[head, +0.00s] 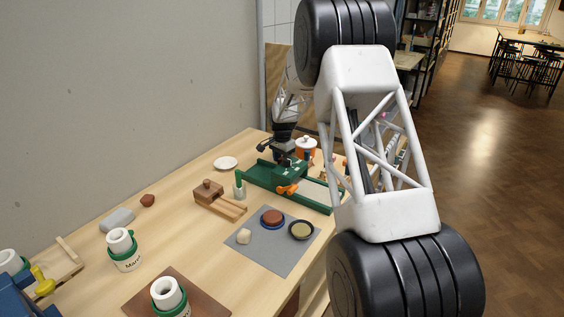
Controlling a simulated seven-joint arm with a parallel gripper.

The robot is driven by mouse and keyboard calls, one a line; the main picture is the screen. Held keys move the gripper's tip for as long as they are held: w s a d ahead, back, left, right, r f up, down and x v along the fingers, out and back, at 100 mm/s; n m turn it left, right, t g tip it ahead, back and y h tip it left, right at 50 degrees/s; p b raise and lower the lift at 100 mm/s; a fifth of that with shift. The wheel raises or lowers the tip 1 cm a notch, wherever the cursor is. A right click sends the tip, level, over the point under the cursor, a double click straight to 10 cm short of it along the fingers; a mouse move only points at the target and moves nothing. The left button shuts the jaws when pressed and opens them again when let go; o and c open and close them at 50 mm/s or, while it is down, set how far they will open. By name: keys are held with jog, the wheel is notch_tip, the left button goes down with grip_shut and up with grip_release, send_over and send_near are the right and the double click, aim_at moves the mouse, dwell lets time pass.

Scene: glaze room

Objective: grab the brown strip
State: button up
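My gripper (279,152) is small and dark at the far part of the table, over the back of a green frame (262,179). Its fingers are too small to tell open from shut, and I cannot tell whether it holds anything. No thing shows plainly as a brown strip. Two tan wooden strips (231,211) reach out from a brown wooden block (207,188) with a knob, left of the green frame. Part of the table behind my white arm is hidden.
An orange clamp (287,189) sits on the green frame. A grey mat (271,262) holds a reddish-brown puck, a dark bowl and a pale lump. Labelled white jars (124,252) and a brown board (141,295) are nearer. A white saucer (226,163) stands at the back.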

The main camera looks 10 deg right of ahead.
dwell(0.4)
grip_shut()
jog(key=shift+r, duration=0.15)
jog(key=shift+r, duration=4.85)
